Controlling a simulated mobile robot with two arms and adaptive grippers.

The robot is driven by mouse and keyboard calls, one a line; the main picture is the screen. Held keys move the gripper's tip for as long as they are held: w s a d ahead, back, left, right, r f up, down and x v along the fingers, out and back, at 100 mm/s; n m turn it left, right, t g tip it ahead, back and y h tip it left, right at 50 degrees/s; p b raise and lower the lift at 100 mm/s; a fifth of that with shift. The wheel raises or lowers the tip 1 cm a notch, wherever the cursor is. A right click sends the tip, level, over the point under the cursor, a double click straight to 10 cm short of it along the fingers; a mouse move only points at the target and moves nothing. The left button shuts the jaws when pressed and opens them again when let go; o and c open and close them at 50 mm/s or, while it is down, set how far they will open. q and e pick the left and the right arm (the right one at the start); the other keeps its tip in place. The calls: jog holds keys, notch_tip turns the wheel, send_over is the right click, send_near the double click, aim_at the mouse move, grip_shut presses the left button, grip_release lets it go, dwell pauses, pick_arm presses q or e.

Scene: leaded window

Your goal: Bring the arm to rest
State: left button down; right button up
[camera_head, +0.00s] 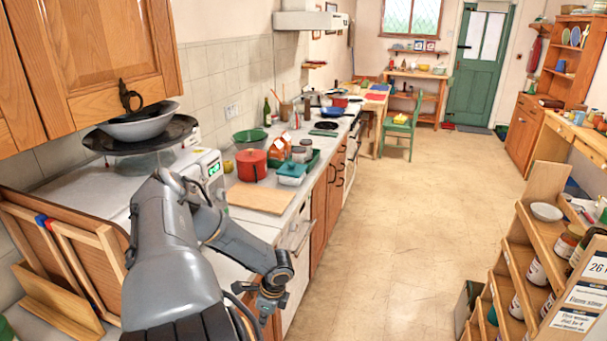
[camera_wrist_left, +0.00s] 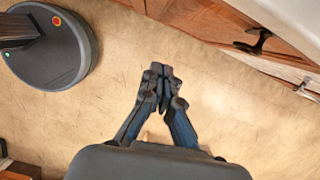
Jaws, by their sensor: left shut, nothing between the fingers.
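My left arm comes in from the left in the head view and bends over the near end of the counter. My left gripper (camera_head: 270,299) hangs low beside the counter front, pointing down. In the left wrist view the left gripper (camera_wrist_left: 162,85) is shut, its fingertips together, with nothing between them. Below it is bare floor (camera_wrist_left: 240,120). My right gripper is in neither view.
The counter (camera_head: 262,222) holds a red pot (camera_head: 251,165), a wooden board (camera_head: 258,197) and several containers. Drawers with dark handles (camera_wrist_left: 253,42) run close to the gripper. A wooden shelf rack (camera_head: 515,262) stands at right. The middle floor (camera_head: 400,220) is clear.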

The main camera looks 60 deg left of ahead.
pick_arm(q)
jog(key=w+d+f+n+t+b, duration=0.1)
jog(key=d+f+b, duration=0.15)
jog(key=f, duration=0.65)
jog(key=w+d+f+n+t+b, duration=0.15)
jog(key=d+f, duration=0.25)
jog(key=f, duration=0.6)
jog(key=d+f+n+t+b, duration=0.15)
jog(key=d+f, duration=0.25)
jog(key=f, duration=0.5)
jog(key=s+d+f+b, duration=0.1)
jog(key=s+d+f, duration=0.4)
jog(key=d, duration=0.3)
jog(key=s+d+f+n+h, duration=0.1)
jog(key=s+d+f, duration=0.4)
jog(key=s+d, duration=0.2)
jog(key=s+d+f+g+b, duration=0.1)
jog(key=s+d+f, duration=0.4)
jog(key=d, duration=0.5)
jog(key=shift+s+f+n+h+b, duration=0.3)
jog(key=shift+s+f+n+h, duration=0.1)
jog(key=shift+f, duration=0.05)
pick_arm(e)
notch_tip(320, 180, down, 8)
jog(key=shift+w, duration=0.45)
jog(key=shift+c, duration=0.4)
